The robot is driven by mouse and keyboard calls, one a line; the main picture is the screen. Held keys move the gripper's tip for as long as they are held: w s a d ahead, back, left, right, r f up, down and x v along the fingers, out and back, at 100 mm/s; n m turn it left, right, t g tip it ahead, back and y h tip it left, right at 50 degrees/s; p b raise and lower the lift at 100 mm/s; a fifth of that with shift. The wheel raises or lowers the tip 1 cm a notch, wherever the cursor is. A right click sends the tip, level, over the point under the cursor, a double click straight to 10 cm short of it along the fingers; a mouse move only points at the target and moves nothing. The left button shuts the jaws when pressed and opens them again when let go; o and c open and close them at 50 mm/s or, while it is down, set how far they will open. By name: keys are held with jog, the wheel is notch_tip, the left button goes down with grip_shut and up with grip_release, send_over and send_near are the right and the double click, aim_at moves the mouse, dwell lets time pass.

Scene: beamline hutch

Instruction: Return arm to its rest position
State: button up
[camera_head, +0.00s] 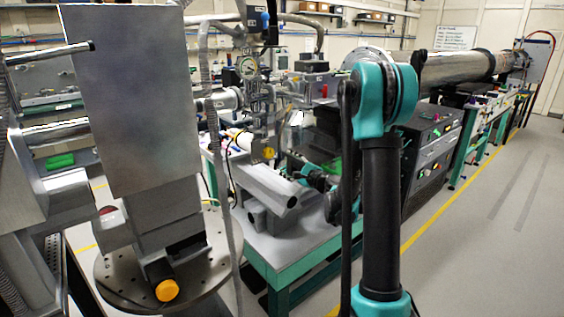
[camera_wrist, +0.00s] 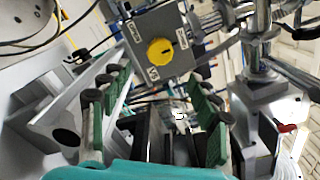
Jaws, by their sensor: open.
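My arm (camera_head: 381,200), black and teal, stands raised in the right middle of the head view, with its elbow up. The forearm runs down behind the upper arm toward the bench. My gripper shows in the wrist view (camera_wrist: 157,95), its green-padded fingers spread wide apart with nothing held between them. In the head view my gripper (camera_head: 314,177) is small and partly hidden, low beside the grey beam hardware on the bench. A grey box with a yellow knob (camera_wrist: 160,50) shows beyond the fingertips in the wrist view; I cannot tell the gap.
A teal-framed bench (camera_head: 290,262) with a metal tube (camera_head: 270,184) lies left of my arm. A large flat metal panel (camera_head: 128,100) and round perforated plate (camera_head: 120,275) fill the left. Black equipment racks (camera_head: 430,150) stand right. The floor (camera_head: 490,230) at right is clear.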

jog(key=shift+s+d, duration=0.1)
jog(key=s+f+n+g+h, duration=0.1)
jog(key=s+f+n+g, duration=0.1)
jog(key=s+n, duration=0.3)
jog(key=s+f+n+g+h, duration=0.1)
jog(key=s+f+n+g, duration=0.1)
jog(key=s, duration=0.6)
jog(key=s+f+n+g+h, duration=0.1)
jog(key=s+f+n+g, duration=0.1)
jog(key=s+n+g, duration=0.3)
jog(key=s+d+f+n+h, duration=0.2)
jog(key=s+d, duration=0.2)
jog(key=s, duration=0.2)
jog(key=s+d+f+n+g+h, duration=0.1)
jog(key=s+d+f+n+h, duration=0.1)
jog(key=s, duration=0.5)
jog(key=s+d+f+n+h, duration=0.1)
jog(key=s+d+f+h, duration=0.2)
jog(key=s, duration=0.4)
jog(key=d+f, duration=0.1)
jog(key=d, duration=0.1)
jog(key=shift+s+d+n+h, duration=0.2)
jog(key=shift+d+n+h, duration=0.1)
jog(key=shift+n, duration=0.1)
